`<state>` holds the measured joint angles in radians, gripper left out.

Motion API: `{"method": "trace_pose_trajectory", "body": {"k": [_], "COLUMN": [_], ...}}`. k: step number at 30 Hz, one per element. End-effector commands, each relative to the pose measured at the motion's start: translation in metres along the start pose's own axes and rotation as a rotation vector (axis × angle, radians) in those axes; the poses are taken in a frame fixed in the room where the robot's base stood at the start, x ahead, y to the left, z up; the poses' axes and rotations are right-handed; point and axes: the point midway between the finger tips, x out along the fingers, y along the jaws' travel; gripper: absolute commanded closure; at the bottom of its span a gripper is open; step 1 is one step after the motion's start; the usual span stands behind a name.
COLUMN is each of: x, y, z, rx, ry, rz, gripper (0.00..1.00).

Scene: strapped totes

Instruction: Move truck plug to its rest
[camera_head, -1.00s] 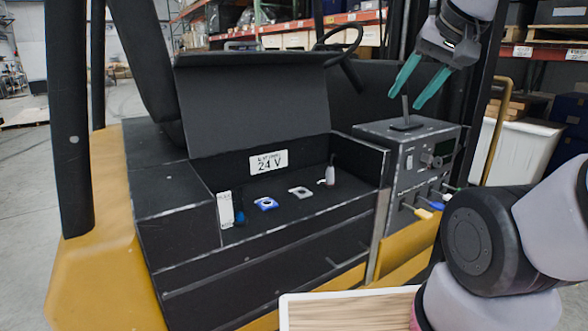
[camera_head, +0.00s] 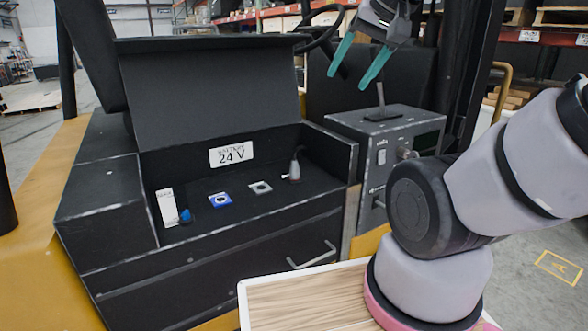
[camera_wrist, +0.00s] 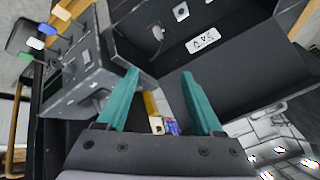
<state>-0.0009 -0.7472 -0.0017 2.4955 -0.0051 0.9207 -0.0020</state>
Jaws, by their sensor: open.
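A dark grey plug (camera_head: 294,169) stands at the right end of the open black compartment (camera_head: 130,262), perhaps the truck plug. It also shows in the wrist view (camera_wrist: 158,33). A blue connector piece (camera_head: 220,200) and a grey one (camera_head: 260,187) lie to its left; I cannot tell which is the rest. My gripper (camera_head: 347,81) is open and empty, its two teal fingers apart. It hangs above the grey box (camera_head: 372,150), up and right of the plug. In the wrist view nothing is between the fingertips (camera_wrist: 160,72).
A raised black lid (camera_head: 215,95) and a 24 V label (camera_head: 231,154) stand behind the compartment. A white tag (camera_head: 167,208) is at its left. A thin post (camera_head: 380,95) rises from the grey box. A wood-topped tray (camera_head: 300,298) is in front.

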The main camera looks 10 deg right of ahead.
Motion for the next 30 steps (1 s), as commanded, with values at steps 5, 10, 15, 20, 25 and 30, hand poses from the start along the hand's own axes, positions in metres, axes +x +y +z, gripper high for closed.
{"method": "trace_pose_trajectory", "body": {"k": [5,10,15,20,25,30], "x": [0.017,0.063,0.129,0.199,0.264,0.300], "y": [-0.005,-0.016,-0.026,-0.031,-0.031,-0.029], "z": [-0.014,-0.041,-0.061,-0.066,-0.059,-0.052], "rx": [-0.043,-0.153,-0.291,-0.427,-0.554,-0.628], "ry": [-0.059,-0.185,-0.320,-0.443,-0.548,-0.605], "rz": [0.011,0.042,0.082,0.126,0.167,0.191], "gripper": [0.32,0.32,0.32,0.32,0.32,0.32]}}
